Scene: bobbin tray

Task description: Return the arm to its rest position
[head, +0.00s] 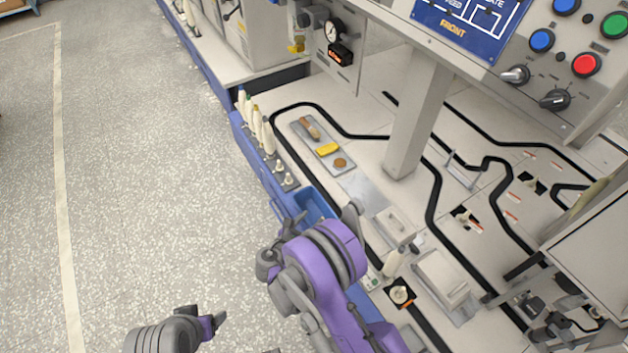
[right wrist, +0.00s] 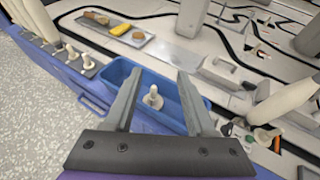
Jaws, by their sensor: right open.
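My right gripper (head: 321,214) is open over a small blue bin (head: 308,194) at the edge of the line. In the right wrist view, its two fingers (right wrist: 160,76) are spread apart with nothing between their tips. A white bobbin-like piece with a knob (right wrist: 153,97) lies in the blue bin (right wrist: 117,68), seen between the fingers and apart from them. A grey and purple part of my left arm shows at the bottom left of the head view; the state of its gripper cannot be made out.
A grey tray (head: 303,136) with brown and yellow pieces lies beyond the bin. Several white bobbins (head: 268,139) stand in a rack along the blue edge. A beige post (head: 418,115) carries the control panel (head: 548,50). The floor (head: 150,160) at left is clear.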

